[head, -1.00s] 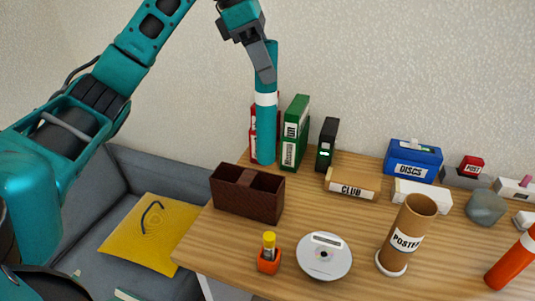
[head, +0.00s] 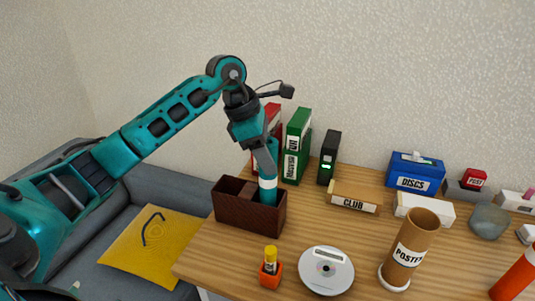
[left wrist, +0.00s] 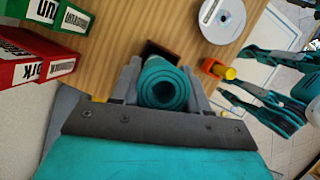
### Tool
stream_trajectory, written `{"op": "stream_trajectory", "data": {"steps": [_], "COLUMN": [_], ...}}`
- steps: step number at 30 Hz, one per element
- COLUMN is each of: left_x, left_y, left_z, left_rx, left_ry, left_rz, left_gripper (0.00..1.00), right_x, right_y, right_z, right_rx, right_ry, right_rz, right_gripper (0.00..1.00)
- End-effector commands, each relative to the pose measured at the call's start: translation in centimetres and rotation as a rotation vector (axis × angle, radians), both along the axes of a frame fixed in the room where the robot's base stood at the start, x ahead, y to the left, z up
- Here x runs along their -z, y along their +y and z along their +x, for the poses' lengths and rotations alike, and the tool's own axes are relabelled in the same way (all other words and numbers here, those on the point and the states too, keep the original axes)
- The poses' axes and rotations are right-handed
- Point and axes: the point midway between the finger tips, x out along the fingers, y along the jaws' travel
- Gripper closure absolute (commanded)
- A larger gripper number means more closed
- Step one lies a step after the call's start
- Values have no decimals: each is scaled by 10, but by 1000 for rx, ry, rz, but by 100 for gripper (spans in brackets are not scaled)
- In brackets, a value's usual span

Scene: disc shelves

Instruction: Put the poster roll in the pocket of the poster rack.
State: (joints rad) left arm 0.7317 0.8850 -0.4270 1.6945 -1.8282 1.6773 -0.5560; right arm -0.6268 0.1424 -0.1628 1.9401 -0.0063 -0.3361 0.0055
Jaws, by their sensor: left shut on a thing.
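The poster roll (head: 268,193) is a teal tube with a white band, upright or nearly so. My left gripper (head: 265,160) is shut on its upper part. The brown two-compartment box (head: 238,213), which looks like the poster rack, stands at the table's left edge. The roll's lower end is at the right compartment, hidden behind the front rim; I cannot tell how deep it reaches. In the left wrist view the roll's spiral end (left wrist: 162,85) shows between the fingers, hiding most of the box. My right gripper is not in view.
A cardboard tube (head: 408,250) labelled POSTER stands at front right. Table between disc and CLUB block (head: 353,198) is clear.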

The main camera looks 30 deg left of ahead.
Motion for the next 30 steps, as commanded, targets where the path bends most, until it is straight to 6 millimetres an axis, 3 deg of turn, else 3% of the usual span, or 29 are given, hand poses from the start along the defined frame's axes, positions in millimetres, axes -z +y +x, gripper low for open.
{"op": "stream_trajectory", "data": {"steps": [10, 11, 18, 30], "left_x": [4, 3, 3, -8], "left_y": [0, 0, 0, 3], "left_z": [0, 0, 0, -1], "left_rx": [0, 0, 0, -2], "left_ry": [-1, -1, -1, -4], "left_rz": [0, 0, -1, 1], "left_gripper": [100, 53, 30, 30], "right_x": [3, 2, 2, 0], "right_y": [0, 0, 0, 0], "right_z": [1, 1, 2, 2], "right_rx": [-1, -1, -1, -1], "right_ry": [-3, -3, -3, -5], "right_rz": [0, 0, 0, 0], "right_gripper": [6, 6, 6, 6]}}
